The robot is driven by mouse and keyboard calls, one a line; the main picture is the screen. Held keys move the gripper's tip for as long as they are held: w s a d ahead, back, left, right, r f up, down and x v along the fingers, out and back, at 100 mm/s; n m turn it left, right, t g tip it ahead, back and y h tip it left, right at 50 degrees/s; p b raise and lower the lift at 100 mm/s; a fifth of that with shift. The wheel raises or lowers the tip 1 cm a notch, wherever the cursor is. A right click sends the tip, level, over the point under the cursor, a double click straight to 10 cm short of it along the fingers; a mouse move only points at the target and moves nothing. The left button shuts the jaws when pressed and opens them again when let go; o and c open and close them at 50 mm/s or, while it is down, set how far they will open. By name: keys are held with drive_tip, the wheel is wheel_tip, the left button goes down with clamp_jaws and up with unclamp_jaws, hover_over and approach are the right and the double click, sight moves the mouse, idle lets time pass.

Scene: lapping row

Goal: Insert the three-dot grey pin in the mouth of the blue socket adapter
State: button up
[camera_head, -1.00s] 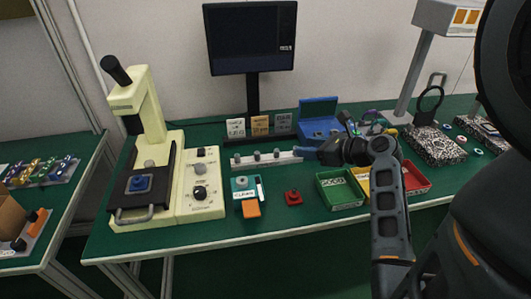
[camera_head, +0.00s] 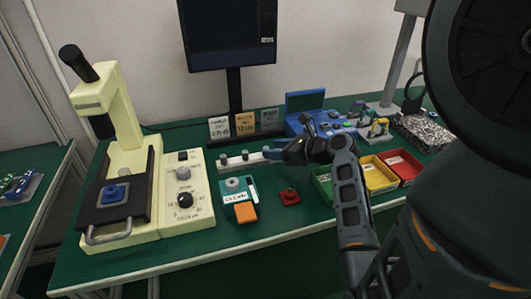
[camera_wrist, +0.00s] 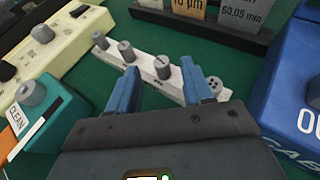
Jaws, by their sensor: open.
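Several grey pins stand upright in a white rack (camera_head: 232,165), also seen in the wrist view (camera_wrist: 146,71). One grey pin (camera_wrist: 162,67) appears between my fingers in the picture, and another (camera_wrist: 215,86) is beside the right finger, partly hidden. Dot marks are too small to count, so I cannot tell which pin is the three-dot one. My gripper (camera_wrist: 161,70) is open and empty, its two blue fingers pointing toward the rack; in the head view it (camera_head: 271,154) is at the rack's right end. The blue socket adapter (camera_head: 115,193) sits on the cream machine's dark plate at the left.
A teal block marked CLEAN (camera_head: 237,190), an orange block (camera_head: 245,213) and a red piece (camera_head: 290,196) lie in front of the rack. Label cards (camera_head: 245,124) stand behind it. A blue case (camera_head: 305,122) and coloured bins (camera_head: 379,175) are at the right.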

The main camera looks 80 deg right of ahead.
drive_tip(key=shift+x, duration=2)
drive_tip(key=shift+c, duration=0.2)
drive_tip(key=shift+s, duration=0.1)
clamp_jaws()
